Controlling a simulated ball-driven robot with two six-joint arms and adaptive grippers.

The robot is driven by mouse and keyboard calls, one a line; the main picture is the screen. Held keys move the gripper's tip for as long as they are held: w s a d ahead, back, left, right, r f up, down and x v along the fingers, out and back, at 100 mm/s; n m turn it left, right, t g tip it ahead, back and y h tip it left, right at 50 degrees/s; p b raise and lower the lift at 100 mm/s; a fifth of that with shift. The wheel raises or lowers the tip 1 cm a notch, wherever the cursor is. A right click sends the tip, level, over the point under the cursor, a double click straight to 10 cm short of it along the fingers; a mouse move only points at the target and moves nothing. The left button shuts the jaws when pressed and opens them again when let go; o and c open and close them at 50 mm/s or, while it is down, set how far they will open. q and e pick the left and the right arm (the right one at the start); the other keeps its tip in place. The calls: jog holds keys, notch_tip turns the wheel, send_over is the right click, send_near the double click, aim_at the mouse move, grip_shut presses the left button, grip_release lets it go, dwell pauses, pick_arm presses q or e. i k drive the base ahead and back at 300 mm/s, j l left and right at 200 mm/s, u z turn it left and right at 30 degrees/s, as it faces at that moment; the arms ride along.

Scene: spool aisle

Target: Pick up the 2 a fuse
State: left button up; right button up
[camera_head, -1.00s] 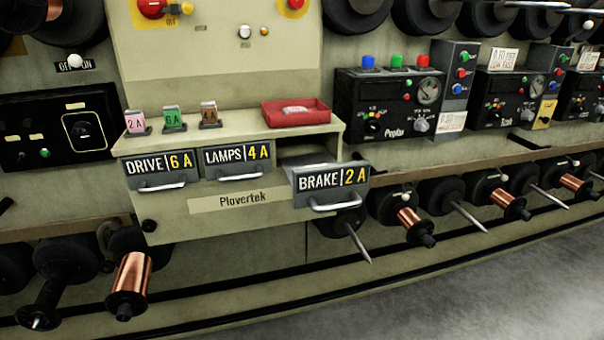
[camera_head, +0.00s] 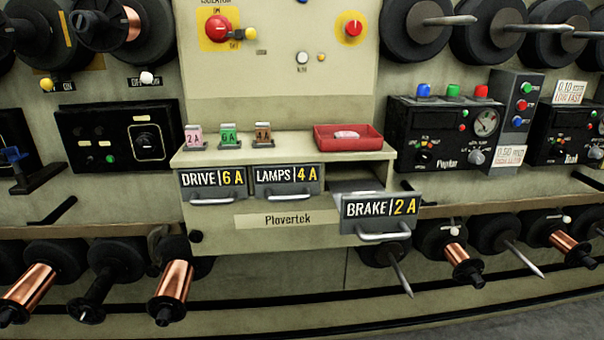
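The pink fuse marked 2 A (camera_head: 194,136) stands upright in a small dark holder at the left end of the cabinet's top ledge (camera_head: 290,145). A green fuse marked 6 A (camera_head: 229,135) and a brown fuse marked 4 A (camera_head: 263,134) stand beside it to the right. A red tray (camera_head: 349,142) on the right of the ledge holds a small pinkish-white thing (camera_head: 346,134), too small to identify. The BRAKE 2 A drawer (camera_head: 380,216) is pulled out; the DRIVE 6 A (camera_head: 212,183) and LAMPS 4 A (camera_head: 287,179) drawers look shut. Neither gripper is in view.
Black control panels flank the cabinet, one at left (camera_head: 120,138) and one at right (camera_head: 447,132). Copper spools (camera_head: 173,291) and bare spindles (camera_head: 401,272) stick out below. A red isolator knob (camera_head: 217,28) sits above. A little floor (camera_head: 560,315) shows at lower right.

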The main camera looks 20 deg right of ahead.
aim_at(194, 133)
jog(key=i+l+u, duration=0.1)
jog(key=u, duration=0.25)
jog(key=i+l+u, duration=0.15)
jog(key=i+u, duration=0.25)
jog(key=k, duration=0.1)
